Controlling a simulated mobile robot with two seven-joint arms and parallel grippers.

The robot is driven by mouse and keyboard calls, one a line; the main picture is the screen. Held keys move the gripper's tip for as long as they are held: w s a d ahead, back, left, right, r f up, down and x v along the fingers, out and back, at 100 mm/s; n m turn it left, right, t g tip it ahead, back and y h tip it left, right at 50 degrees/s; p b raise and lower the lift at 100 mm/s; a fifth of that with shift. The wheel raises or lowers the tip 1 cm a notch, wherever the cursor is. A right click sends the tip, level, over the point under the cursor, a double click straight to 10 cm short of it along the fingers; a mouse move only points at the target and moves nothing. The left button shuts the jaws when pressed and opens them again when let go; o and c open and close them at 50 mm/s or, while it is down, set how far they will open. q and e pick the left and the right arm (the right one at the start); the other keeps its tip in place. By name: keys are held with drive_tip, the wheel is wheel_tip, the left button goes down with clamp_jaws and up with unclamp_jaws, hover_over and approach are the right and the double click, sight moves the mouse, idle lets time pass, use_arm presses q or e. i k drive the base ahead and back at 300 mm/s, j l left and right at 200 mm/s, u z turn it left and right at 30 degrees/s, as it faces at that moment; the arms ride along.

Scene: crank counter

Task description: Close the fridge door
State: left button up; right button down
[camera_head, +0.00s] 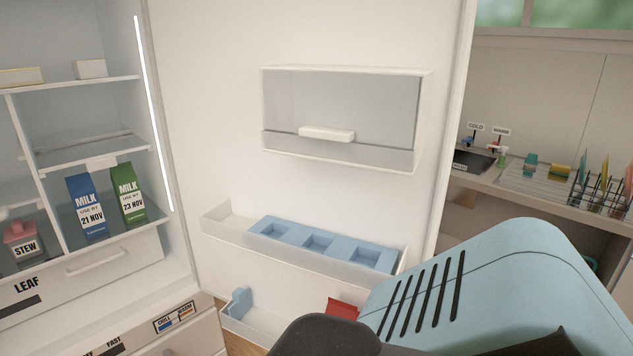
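The fridge door (225,100) stands open, and its white inner side fills the middle of the head view. It carries a clear covered box (340,105) with a white handle, a shelf with a blue tray (320,243), and a lower shelf (245,328). The fridge interior (75,115) is exposed at the left. A light blue and black body, apparently part of my arm, covers the lower right and hides the lower part of the door. Neither gripper's fingers can be made out.
A blue milk carton (86,207) and a green one (128,192) stand on a fridge shelf, with a stew container (22,241) at the left. A white drawer (95,262) is below. Beyond the door's right edge is a counter (550,190) with a sink and dish rack.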

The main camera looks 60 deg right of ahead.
sight(266, 208)
drive_tip(key=k+l, duration=0.2)
drive_tip(key=k, duration=0.2)
drive_tip(key=k+l+u, duration=0.15)
drive_tip(key=k, duration=0.3)
drive_tip(key=k+l, duration=0.25)
drive_tip(key=l, duration=0.15)
drive_tip(key=k+l+u, duration=0.1)
drive_tip(key=k+l, duration=0.15)
drive_tip(key=l, duration=0.2)
drive_tip(key=k+l, duration=0.1)
drive_tip(key=l, duration=0.35)
drive_tip(key=k+l+u, duration=0.1)
drive_tip(key=l, duration=0.35)
drive_tip(key=l+u, duration=0.1)
drive_tip(key=l, duration=1.75)
